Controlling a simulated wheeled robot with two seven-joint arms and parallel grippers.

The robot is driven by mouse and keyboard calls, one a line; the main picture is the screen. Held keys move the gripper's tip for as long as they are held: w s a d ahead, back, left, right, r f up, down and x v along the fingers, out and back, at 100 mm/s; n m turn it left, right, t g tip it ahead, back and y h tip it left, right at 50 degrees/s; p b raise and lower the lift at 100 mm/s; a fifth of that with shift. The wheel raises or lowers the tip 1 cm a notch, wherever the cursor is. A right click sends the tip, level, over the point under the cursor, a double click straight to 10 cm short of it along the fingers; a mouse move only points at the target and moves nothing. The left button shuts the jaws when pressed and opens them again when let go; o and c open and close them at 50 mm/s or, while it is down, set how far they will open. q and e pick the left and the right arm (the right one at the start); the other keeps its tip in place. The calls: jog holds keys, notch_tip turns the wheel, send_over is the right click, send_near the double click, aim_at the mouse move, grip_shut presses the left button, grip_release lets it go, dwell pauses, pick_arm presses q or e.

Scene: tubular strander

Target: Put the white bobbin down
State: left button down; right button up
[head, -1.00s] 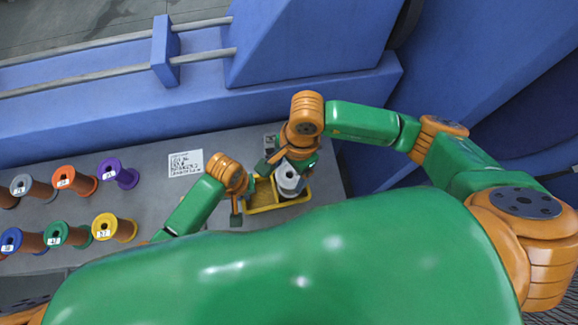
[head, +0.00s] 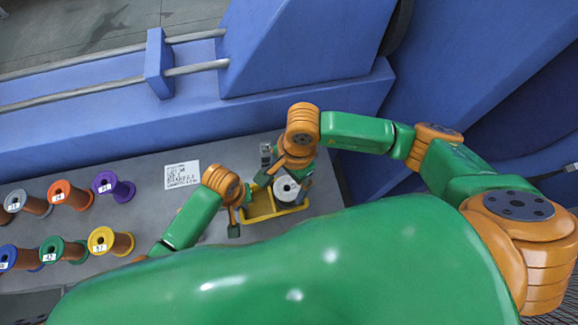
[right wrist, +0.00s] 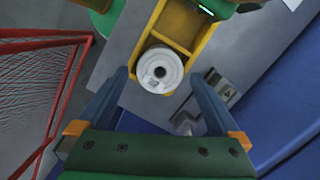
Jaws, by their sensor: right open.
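The white bobbin (head: 286,188) stands at the right end of the yellow tray (head: 262,217) on the grey table. In the right wrist view the bobbin (right wrist: 160,68) shows its round end with a dark centre hole, inside the end of the yellow tray (right wrist: 152,31). My right gripper (right wrist: 160,80) is open, its two blue fingers apart on either side of the bobbin with visible gaps. In the head view the right gripper (head: 288,178) is over the tray's right end. My left gripper (head: 247,205) is at the tray's left end; whether it grips the tray is unclear.
Several coloured spools, such as the purple (head: 113,187) and yellow (head: 110,242) ones, lie in two rows at the left. A white label sheet (head: 182,175) lies between them and the tray. A small grey metal part (head: 266,154) stands behind the tray. Blue machine walls (head: 110,130) border the table.

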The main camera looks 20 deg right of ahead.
notch_tip(320, 180, up, 10)
jog(key=d, duration=0.1)
jog(key=shift+w+d+f, duration=0.2)
jog(key=shift+w+f, duration=0.05)
jog(key=shift+w, duration=0.1)
pick_arm(q)
jog(key=c, duration=1)
grip_release()
jog(key=shift+o, duration=0.2)
